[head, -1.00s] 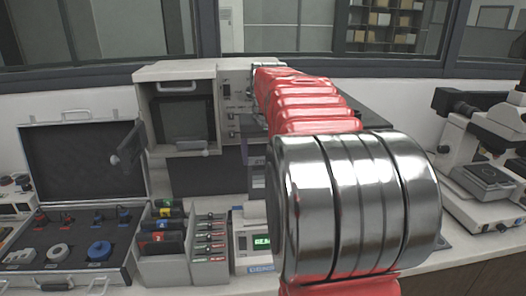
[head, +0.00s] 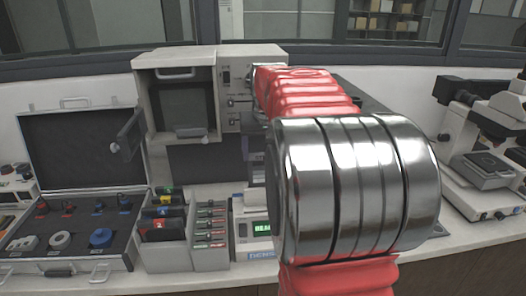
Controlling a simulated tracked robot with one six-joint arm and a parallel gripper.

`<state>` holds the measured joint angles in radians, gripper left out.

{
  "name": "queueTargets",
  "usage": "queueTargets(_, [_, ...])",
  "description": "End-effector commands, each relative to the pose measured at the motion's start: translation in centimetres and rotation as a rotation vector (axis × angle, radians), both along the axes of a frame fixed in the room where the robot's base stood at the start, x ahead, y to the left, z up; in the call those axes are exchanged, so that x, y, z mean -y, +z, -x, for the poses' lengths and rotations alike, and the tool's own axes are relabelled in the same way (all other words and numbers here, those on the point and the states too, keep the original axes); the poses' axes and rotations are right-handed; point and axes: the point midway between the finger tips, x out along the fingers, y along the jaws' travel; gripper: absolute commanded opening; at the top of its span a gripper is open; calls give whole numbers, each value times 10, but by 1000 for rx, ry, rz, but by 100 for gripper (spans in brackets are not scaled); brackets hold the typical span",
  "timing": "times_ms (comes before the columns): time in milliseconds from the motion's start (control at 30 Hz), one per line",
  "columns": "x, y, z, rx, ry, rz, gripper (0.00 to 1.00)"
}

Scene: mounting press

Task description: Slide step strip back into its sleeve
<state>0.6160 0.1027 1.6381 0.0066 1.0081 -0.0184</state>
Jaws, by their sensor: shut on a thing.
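My gripper is not in view; my red arm with its wide metal joint covers the middle of the head view and hides what lies behind it. I see neither the step strip nor anything I can tell for certain as its sleeve. Dark folders (head: 161,229) with coloured tabs stand upright in a grey rack (head: 167,257) at the lower left. A white device (head: 244,230) with a lit green display stands right of the racks, partly behind my arm.
An open case (head: 68,262) with small parts lies at the left. A second rack (head: 210,254) holds several small labelled items. A beige machine (head: 180,62) stands behind, with a dark knobbed lever (head: 128,135) at its left. A microscope (head: 470,140) stands at the right.

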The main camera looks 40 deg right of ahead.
Motion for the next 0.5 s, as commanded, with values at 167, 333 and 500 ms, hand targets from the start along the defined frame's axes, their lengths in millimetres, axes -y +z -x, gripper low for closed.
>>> queueTargets(167, [0,-7,0,-2,0,-1,28])
queueTargets(333, [0,-15,0,-1,0,-1,28])
queueTargets(500, [0,-24,0,-2,0,-1,28])
